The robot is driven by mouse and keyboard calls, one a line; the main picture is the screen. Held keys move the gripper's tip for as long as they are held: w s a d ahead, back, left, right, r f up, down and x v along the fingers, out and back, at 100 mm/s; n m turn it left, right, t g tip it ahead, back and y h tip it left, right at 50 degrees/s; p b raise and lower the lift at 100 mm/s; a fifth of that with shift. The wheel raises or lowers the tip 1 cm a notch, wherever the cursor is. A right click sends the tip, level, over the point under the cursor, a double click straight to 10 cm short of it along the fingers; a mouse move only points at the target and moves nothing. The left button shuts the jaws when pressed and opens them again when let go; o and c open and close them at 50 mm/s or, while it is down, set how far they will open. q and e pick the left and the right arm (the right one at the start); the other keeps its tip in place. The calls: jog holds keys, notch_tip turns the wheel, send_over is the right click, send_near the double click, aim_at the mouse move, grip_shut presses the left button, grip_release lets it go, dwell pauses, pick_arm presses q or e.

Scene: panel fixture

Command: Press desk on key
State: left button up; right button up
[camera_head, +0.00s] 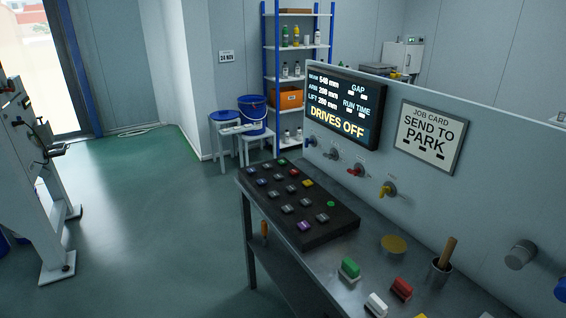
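A black key console (322,232) lies on the grey bench, with rows of small coloured keys: blue, red, yellow, grey, green and one purple key (304,225). A small round green spot (330,204) shows near its right edge. The key labels are too small to read, so I cannot tell which is the desk on key. A screen (345,104) on the upright panel above reads "DRIVES OFF" in yellow, with several mm values over it. Neither of my grippers is in view.
A job card (430,137) on the panel reads "SEND TO PARK". Knobs (388,189) stick out below the screen. Green (349,268), white and red handled blocks, a yellow disc (394,245) and a cup (440,269) stand on the bench. Floor left of the bench is open.

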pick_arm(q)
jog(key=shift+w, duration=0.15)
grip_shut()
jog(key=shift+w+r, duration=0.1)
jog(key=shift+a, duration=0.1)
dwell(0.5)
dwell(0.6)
